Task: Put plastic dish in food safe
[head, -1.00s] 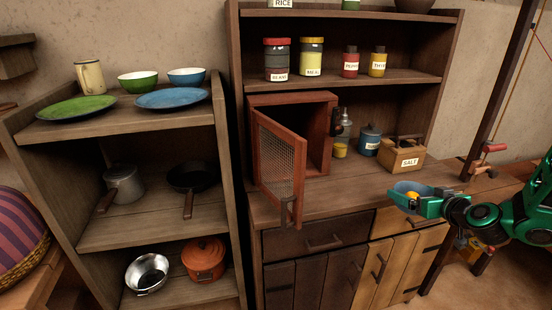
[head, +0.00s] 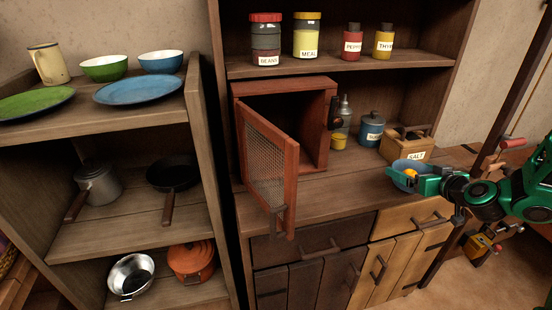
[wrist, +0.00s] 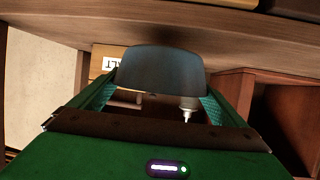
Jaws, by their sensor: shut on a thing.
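The food safe (head: 318,88) is a reddish wooden box on the counter of the dresser. Its mesh door (head: 270,165) stands open toward me and its inside looks dark and empty. In the wrist view the dish (wrist: 160,68) shows as a dark shape between the fingers, and the safe (wrist: 285,115) is at right.
The salt box (head: 405,146), a blue canister (head: 371,131), a yellow cup (head: 338,142) and a bottle stand right of the safe. Jars line the shelf above. The open door juts out over the counter's front edge. A shelf with plates (head: 150,91) and pots stands at left.

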